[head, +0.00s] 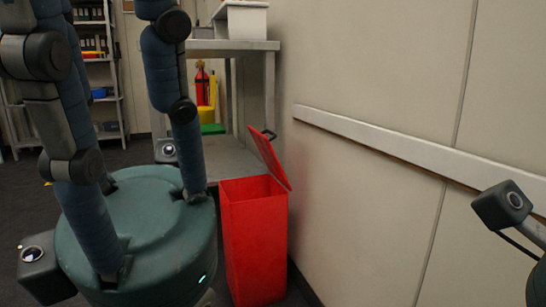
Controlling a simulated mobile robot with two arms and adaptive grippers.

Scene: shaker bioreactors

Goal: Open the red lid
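The red lid (268,157) belongs to a tall red bin (256,240) standing in the middle of the head view, close to the wall. The lid is raised and tilted up from the bin's right side. A dark handle (269,134) is on its upper end. Part of the bin's opening and inner wall shows below the lid. No gripper fingers show in the view, so I cannot see either gripper touching the lid. A dark camera housing stands at the right edge, apart from the lid.
A beige wall with a pale rail (400,148) runs along the right. A metal table (232,45) with a white container (243,20) stands behind the bin. A red fire extinguisher (202,87) and shelves (97,60) are farther back. Dark floor is open at left.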

